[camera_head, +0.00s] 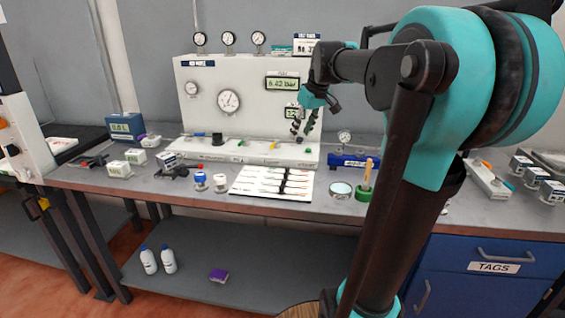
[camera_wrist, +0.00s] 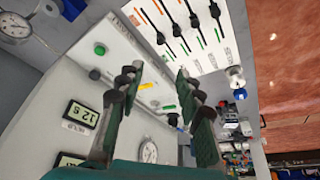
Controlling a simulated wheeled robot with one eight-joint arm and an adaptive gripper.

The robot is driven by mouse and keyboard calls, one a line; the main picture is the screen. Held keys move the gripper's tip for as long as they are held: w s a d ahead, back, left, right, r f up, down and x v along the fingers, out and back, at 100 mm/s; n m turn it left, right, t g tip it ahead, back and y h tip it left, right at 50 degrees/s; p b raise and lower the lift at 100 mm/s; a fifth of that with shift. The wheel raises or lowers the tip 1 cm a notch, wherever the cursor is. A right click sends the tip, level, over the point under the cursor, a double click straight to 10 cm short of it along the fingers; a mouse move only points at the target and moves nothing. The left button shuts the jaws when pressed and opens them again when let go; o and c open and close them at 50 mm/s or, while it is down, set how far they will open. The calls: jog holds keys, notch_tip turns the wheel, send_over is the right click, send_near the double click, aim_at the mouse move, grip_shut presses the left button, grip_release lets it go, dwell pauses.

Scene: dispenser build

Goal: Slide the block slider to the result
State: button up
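A white slider board (camera_head: 236,186) lies on the bench in front of the white test panel. It carries several dark sliders in parallel rows with coloured marks; the labels are too small to read, so I cannot tell which is the block slider. In the wrist view, the board (camera_wrist: 211,60) is at the top centre, beyond my fingertips. My gripper (camera_head: 304,124) is above the panel's ledge, behind the board, pointing down. In the wrist view, my gripper (camera_wrist: 158,84) has its fingers spread with nothing between them. It touches none of the sliders.
The test panel (camera_head: 202,105) has gauges, a lit display (camera_head: 282,83) and a ledge with coloured knobs. Blue and white knobs (camera_head: 200,179) stand left of the board. A round dish (camera_head: 341,190) and green cup (camera_head: 363,193) stand to its right.

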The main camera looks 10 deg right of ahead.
aim_at(287, 171)
jog(key=x, duration=1.7)
jog(key=shift+f, duration=0.15)
grip_shut()
